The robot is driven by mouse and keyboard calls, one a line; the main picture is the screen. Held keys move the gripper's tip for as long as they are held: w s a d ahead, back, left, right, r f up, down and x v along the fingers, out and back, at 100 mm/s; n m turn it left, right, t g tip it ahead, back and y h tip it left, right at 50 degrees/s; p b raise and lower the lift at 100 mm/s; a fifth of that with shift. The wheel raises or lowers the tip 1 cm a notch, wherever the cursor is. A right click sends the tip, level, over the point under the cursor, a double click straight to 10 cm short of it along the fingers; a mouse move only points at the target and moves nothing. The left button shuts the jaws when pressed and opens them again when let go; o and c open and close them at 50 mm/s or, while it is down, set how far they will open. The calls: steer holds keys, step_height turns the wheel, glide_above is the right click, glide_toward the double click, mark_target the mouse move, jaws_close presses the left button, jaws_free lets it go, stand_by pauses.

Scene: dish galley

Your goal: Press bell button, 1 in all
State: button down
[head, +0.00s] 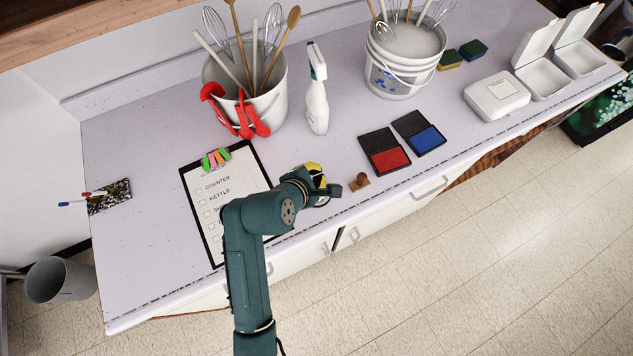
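I cannot make out a bell button for certain. My gripper (326,190) is low over the front part of the counter, just right of the clipboard. Its fingers are small and partly hidden by my wrist, so I cannot tell whether they are open or shut. A yellow and black thing (316,170) shows right behind my gripper, partly covered by it. I cannot tell what it is or whether the gripper touches it. A small brown knob on a wooden base (359,181), like a hand stamp, stands just right of my gripper near the counter's front edge.
A clipboard (188,190) with a checklist lies left of my gripper, partly under my arm. Red (390,160) and blue (427,140) ink pads lie open to the right. A spray bottle (316,100) and two utensil buckets (270,85) (388,75) stand behind.

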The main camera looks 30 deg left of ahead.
steer(key=shift+f, duration=0.1)
stand_by(0.5)
steer(key=shift+f, duration=0.3)
steer(key=shift+f, duration=0.55)
stand_by(0.7)
steer(key=shift+r+p, duration=0.95)
steer(key=shift+p, duration=0.4)
step_height(320, 180, up, 5)
steer(key=p, duration=0.6)
steer(key=shift+r, duration=0.1)
